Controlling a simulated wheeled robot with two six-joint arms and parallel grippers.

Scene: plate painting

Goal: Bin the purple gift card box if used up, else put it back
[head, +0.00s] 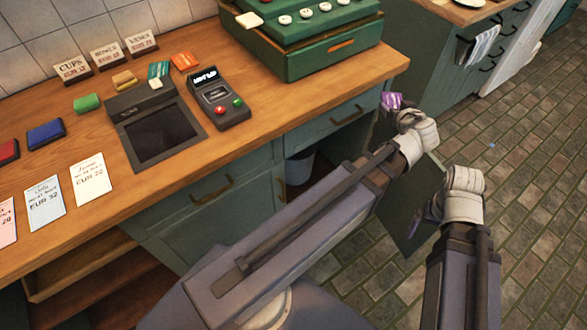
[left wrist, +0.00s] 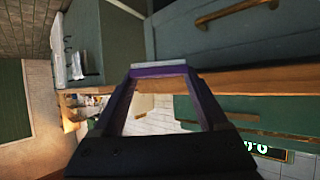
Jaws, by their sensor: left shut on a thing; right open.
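My left gripper (head: 388,112) is stretched out past the counter's front edge, above the open cabinet. It is shut on the purple gift card box (head: 391,101), a small bright purple piece with pale markings. In the left wrist view the box (left wrist: 158,70) shows as a thin purple and pale band between the fingertips. Whether it holds any cards cannot be seen. My right gripper (head: 422,215) is open and empty, lower, beside the open cabinet door. A grey bin (head: 298,166) stands inside the open cabinet under the counter, partly hidden by my left arm.
On the wooden counter (head: 230,140) lie green (head: 86,103), blue (head: 46,135) and red (head: 8,151) boxes, a dark tablet-like device (head: 160,133), a card terminal (head: 218,97) and a green cash register (head: 310,40). The open cabinet door (head: 405,235) juts out over the tiled floor.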

